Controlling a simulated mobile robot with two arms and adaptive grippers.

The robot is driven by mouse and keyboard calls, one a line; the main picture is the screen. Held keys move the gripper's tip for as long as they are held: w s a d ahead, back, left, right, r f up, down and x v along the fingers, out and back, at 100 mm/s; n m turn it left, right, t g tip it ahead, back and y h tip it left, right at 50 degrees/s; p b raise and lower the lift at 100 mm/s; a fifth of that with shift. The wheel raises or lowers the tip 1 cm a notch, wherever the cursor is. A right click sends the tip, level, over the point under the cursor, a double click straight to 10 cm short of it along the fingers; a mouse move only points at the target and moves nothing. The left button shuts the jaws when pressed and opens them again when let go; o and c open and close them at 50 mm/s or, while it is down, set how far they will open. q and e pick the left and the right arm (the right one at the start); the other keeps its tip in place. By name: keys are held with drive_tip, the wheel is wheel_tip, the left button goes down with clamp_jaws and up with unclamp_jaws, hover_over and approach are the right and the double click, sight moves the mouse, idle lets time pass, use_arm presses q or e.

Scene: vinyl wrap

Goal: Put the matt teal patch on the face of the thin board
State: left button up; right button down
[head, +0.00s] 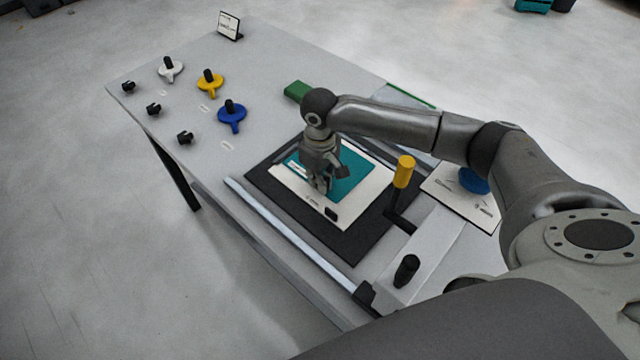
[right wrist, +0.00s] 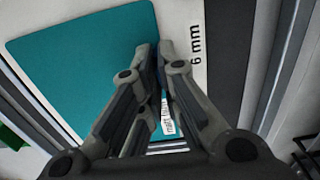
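The matt teal patch (head: 345,178) lies over the white thin board (head: 352,212), near its far left part. It also shows in the right wrist view (right wrist: 80,65), next to the board's "6 mm" print (right wrist: 196,45). My right gripper (head: 322,190) points down at the patch's near edge. In the right wrist view its fingertips (right wrist: 159,48) are almost together along that edge, and I cannot tell whether the edge is between them. A small "matt" label (right wrist: 167,118) shows between the fingers. The gripper hides part of the patch. My left gripper is out of view.
The board lies on a black mat (head: 265,178). A yellow-handled crank (head: 403,172) stands right of it, near a white card with a blue piece (head: 474,182). White, yellow and blue knobs (head: 232,118) and a green block (head: 297,91) are farther left and back.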

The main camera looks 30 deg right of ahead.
drive_tip(key=c, duration=1.6)
unclamp_jaws()
drive_tip(key=shift+c, duration=0.2)
wheel_tip(320, 180, up, 12)
drive_tip(key=b, duration=0.2)
drive_tip(key=shift+r, duration=0.1)
